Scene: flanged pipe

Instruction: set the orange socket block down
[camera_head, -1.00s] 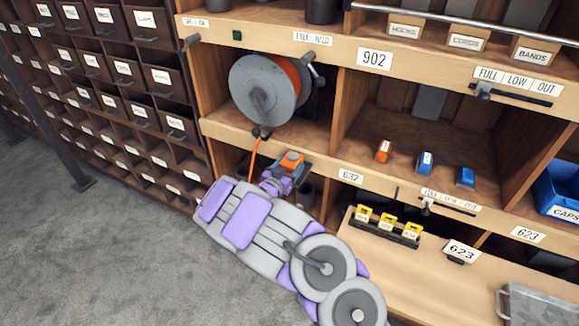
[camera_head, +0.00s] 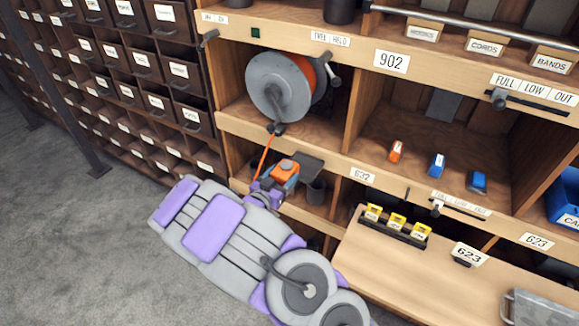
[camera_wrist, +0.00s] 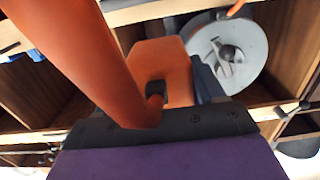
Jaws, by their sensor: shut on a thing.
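The orange socket block (camera_head: 285,169) is in my gripper (camera_head: 274,184), in front of the shelf bay below the cable reel (camera_head: 279,86). An orange cable (camera_head: 265,157) runs from the reel down to the block. In the wrist view the block (camera_wrist: 165,68) shows beyond the dark edge of my gripper, with the cable large across the left. My fingertips are mostly hidden there. A dark plate (camera_head: 302,162) lies close behind and right of the block. I cannot tell whether the block touches it.
A dark cup (camera_head: 315,191) stands right of my gripper. A small orange block (camera_head: 396,151) and two blue blocks (camera_head: 437,164) sit in the bay to the right. A wooden counter (camera_head: 400,275) with yellow-tagged pieces (camera_head: 397,220) is at lower right. Drawers (camera_head: 150,65) line the left.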

